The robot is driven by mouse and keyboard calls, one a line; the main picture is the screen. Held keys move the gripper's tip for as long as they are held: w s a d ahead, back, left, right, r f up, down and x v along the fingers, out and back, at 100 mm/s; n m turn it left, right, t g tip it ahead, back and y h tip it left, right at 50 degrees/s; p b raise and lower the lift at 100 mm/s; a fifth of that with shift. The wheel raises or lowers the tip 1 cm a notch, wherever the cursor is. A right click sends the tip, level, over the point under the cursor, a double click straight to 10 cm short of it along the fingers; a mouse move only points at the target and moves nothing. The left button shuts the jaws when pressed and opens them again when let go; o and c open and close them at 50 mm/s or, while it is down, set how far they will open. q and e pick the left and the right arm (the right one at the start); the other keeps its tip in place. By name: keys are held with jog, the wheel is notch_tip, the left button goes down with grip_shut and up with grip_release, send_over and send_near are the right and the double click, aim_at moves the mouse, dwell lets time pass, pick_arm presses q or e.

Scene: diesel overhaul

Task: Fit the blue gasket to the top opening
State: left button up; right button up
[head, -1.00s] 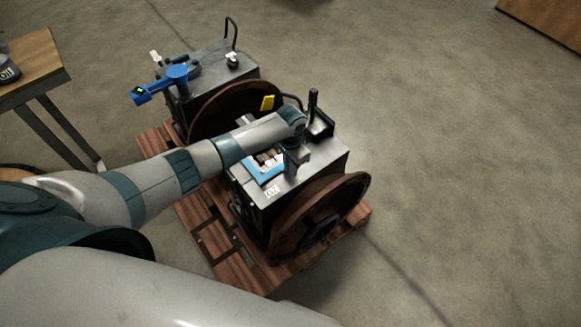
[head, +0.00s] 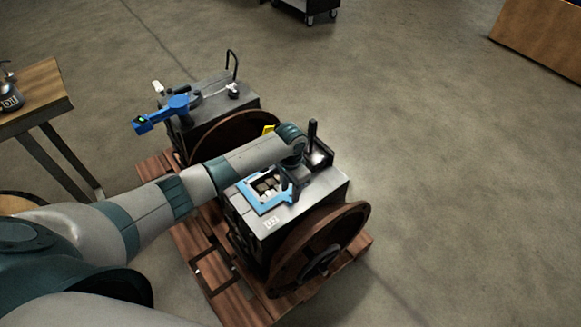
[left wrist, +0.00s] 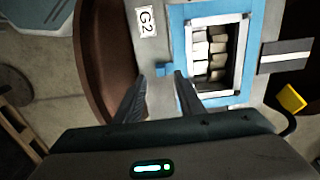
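The blue gasket (head: 262,206) is a flat rectangular frame lying around the top opening (left wrist: 217,55) of the near engine. In the left wrist view the gasket (left wrist: 177,50) borders the opening, and pale blocks show inside. A small blue tab (left wrist: 163,70) sticks out from its edge. My left gripper (left wrist: 160,76) is over the engine top beside the gasket. Its fingers are apart, one on each side of the tab, with a gap showing. In the head view the wrist partly covers the gasket's far side. My right gripper is not in view.
The near engine (head: 310,199) has a brown flywheel (head: 318,250) and stands on a wooden pallet (head: 222,283). A second engine (head: 212,101) with a blue tool (head: 162,113) stands behind it. A yellow tab (left wrist: 291,98) is close to the gripper.

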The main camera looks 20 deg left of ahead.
pick_arm(q)
notch_tip(320, 180, up, 12)
jog(key=b, duration=0.1)
jog(key=shift+r, duration=0.25)
dwell(0.5)
